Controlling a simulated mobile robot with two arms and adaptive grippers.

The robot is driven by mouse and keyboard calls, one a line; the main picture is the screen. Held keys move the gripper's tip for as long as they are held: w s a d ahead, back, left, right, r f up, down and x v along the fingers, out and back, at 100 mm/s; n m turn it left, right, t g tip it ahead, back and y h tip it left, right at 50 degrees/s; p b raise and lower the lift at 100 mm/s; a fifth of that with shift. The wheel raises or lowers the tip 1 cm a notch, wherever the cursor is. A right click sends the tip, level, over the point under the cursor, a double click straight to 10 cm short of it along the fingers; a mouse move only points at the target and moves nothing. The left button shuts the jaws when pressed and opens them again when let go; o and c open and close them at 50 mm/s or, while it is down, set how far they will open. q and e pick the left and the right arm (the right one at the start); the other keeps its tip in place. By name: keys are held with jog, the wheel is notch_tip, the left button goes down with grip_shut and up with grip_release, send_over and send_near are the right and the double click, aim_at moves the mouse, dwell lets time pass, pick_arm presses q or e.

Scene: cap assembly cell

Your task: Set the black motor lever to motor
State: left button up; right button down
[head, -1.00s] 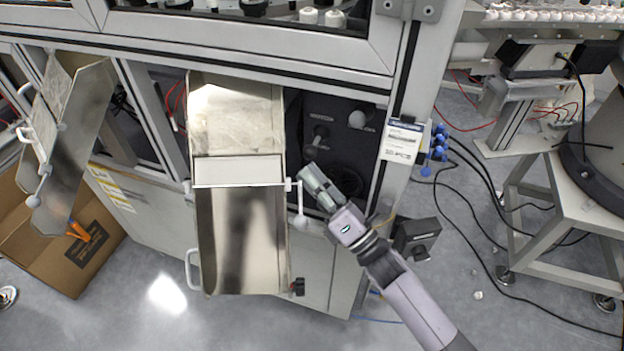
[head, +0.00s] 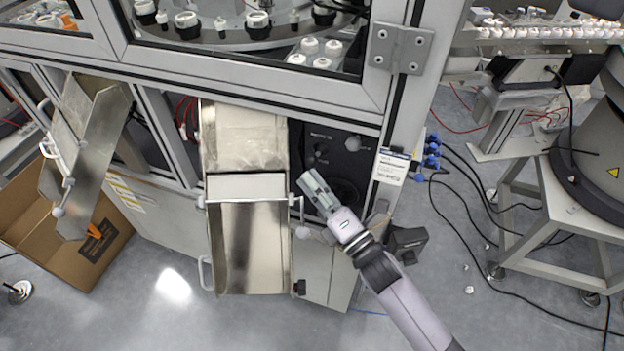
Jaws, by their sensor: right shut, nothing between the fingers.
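A dark control panel (head: 334,139) sits in a recess of the machine, right of the metal chute. On it is a small dark lever (head: 320,152) below a small label; its exact setting is too small to read. A pale round knob (head: 352,143) is to its right, and a dark round part shows lower on the panel. My right gripper (head: 309,181) is in front of the panel, shut and empty, with its tips just below the lever in the picture. I cannot tell whether it touches the panel. My left gripper is not in view.
A metal chute (head: 250,245) with a side handle stands close left of my right gripper. Another tilted chute (head: 95,160) and a cardboard box (head: 100,262) are farther left. A white tag (head: 391,166) and blue connectors (head: 432,152) are to the right. Cables lie on the floor.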

jog(key=v, duration=1.2)
